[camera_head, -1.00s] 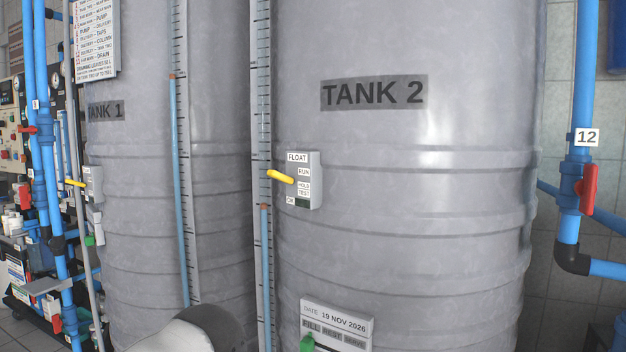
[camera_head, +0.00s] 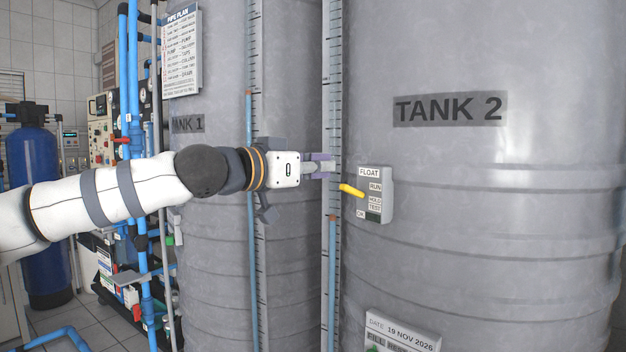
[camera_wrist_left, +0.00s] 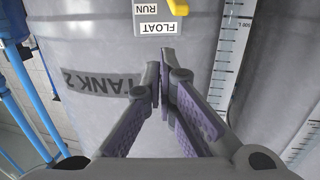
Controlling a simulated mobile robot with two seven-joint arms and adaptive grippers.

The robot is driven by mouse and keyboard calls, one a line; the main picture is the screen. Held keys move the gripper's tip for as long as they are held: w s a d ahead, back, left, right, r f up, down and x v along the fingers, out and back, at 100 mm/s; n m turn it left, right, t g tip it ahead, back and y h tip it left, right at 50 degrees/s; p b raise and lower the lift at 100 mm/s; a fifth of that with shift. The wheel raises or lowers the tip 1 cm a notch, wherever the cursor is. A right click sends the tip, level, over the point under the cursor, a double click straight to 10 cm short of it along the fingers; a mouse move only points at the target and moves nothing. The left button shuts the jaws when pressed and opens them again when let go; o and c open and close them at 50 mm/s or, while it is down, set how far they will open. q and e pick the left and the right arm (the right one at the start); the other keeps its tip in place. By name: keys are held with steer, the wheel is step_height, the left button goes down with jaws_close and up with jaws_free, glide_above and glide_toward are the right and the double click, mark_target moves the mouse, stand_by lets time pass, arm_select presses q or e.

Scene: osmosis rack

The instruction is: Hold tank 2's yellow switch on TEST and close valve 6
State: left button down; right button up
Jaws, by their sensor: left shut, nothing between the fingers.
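Tank 2 (camera_head: 450,165) is a large grey ribbed tank with a "TANK 2" label. Its FLOAT switch box (camera_head: 388,197) is marked RUN, HOLD and TEST. The yellow switch lever (camera_head: 352,190) sticks out to the left, its tip tilted slightly up. My left gripper (camera_head: 328,166) is shut and empty, just left of and a little above the lever, apart from it. In the left wrist view, the shut fingertips (camera_wrist_left: 161,68) lie below the yellow lever (camera_wrist_left: 178,6), which is cut off by the top edge. I cannot make out valve 6. My right gripper is not in view.
Tank 1 (camera_head: 205,250) stands to the left, with sight tubes and scales between the tanks. Blue pipes (camera_head: 135,90) with a red handle (camera_head: 122,140) run beside it. A blue cylinder (camera_head: 35,200) stands at far left. A date card (camera_head: 403,333) is low on Tank 2.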

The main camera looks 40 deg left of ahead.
mark_target(347, 189)
arm_select(q)
steer(key=shift+y, duration=0.3)
steer(key=w+b, duration=0.1)
steer(key=w, duration=0.2)
steer(key=w+f+b, duration=0.1)
steer(key=w, duration=0.2)
steer(key=w+b, duration=0.1)
steer(key=w, duration=0.2)
steer(key=shift+d+f, duration=0.1)
steer(key=shift+f, duration=0.05)
steer(key=shift+w+t, duration=0.3)
steer(key=shift+d+r, duration=0.1)
steer(key=shift+r, duration=0.2)
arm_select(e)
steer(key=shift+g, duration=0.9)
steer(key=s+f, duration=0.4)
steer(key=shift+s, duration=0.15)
arm_select(q)
steer(key=shift+w+f+b, duration=0.15)
steer(key=shift+f+b, duration=0.4)
steer(key=shift+f, duration=0.25)
steer(key=shift+f+b, duration=1.4)
steer(key=shift+f, duration=0.2)
steer(key=shift+r, duration=0.1)
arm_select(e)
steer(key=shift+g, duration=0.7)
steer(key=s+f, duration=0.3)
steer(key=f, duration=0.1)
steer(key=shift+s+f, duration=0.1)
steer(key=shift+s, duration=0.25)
